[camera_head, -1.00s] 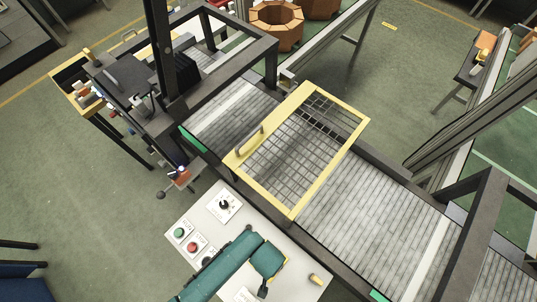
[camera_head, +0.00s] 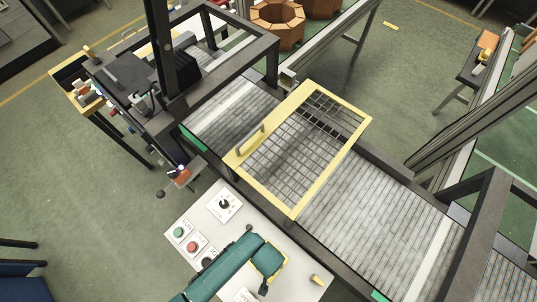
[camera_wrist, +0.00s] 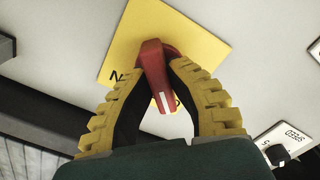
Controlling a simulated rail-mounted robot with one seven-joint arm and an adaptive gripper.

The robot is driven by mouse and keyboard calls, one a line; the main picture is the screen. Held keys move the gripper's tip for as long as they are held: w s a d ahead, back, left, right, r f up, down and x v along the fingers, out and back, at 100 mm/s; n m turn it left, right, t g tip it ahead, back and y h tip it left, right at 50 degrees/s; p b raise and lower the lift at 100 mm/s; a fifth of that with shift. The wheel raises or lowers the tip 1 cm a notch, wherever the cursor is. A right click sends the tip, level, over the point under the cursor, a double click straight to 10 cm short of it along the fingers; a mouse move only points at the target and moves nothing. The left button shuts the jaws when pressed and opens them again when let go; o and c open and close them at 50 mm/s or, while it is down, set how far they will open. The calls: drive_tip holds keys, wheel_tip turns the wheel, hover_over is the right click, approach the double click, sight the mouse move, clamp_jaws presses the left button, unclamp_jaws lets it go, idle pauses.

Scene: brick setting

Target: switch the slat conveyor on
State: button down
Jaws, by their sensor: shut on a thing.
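The slat conveyor (camera_head: 365,232) runs diagonally through the head view, with a pale control panel (camera_head: 292,262) along its near side. In the wrist view a red switch handle (camera_wrist: 153,70) with a white mark stands on a yellow plate (camera_wrist: 125,55) fixed to the panel. My gripper (camera_wrist: 165,80) is shut on the red handle, one yellow ribbed finger on each side. The handle lies nearly upright in that view, slightly tilted. The plate's lettering is mostly hidden; an "N" shows. In the head view my teal arm and gripper cover the handle.
The panel also carries a black selector knob (camera_head: 225,203), a green button (camera_head: 178,232) and a red button (camera_head: 194,246). A yellow-framed mesh guard (camera_head: 240,160) covers part of the conveyor. Dark frame posts (camera_head: 480,235) rise at the right.

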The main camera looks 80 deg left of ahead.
drive_tip(key=shift+m, duration=0.3)
drive_tip(key=m+p, duration=0.2)
drive_tip(key=m, duration=0.1)
drive_tip(key=shift+m+p, duration=0.3)
drive_tip(key=shift+p, duration=0.1)
drive_tip(key=m+p, duration=0.2)
drive_tip(key=m, duration=0.2)
drive_tip(key=shift+m, duration=0.3)
drive_tip(key=m+p, duration=0.1)
drive_tip(key=m, duration=0.3)
drive_tip(key=m+p, duration=0.1)
drive_tip(key=m, duration=0.4)
drive_tip(key=shift+s+f, duration=0.1)
drive_tip(key=c, duration=1)
unclamp_jaws()
